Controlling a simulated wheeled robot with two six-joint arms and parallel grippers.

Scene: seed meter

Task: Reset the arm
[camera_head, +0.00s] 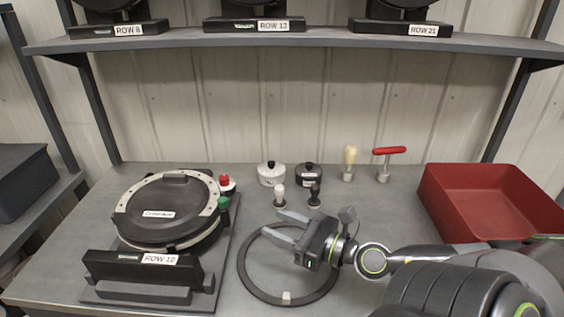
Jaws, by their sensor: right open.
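My right gripper (279,226) is open and appears empty, above the back part of a dark ring on the bench, its fingers pointing left. Its arm comes in from the lower right. My left gripper is not in view. The round black seed meter (170,212), with a light rim, lies on a grey base at the left, behind a black block labelled ROW 10 (160,259). The dark ring (243,272) lies flat on the bench, with a small pale tab at its front; my right gripper hides part of it.
A red bin (490,183) stands at the right. White (271,174) and dark (308,178) pots, small knobbed tools, a cream-handled tool (349,163) and a red T-handle (389,152) stand at the back. Labelled units sit on the overhead shelf (320,40). Red and green knobs edge the meter.

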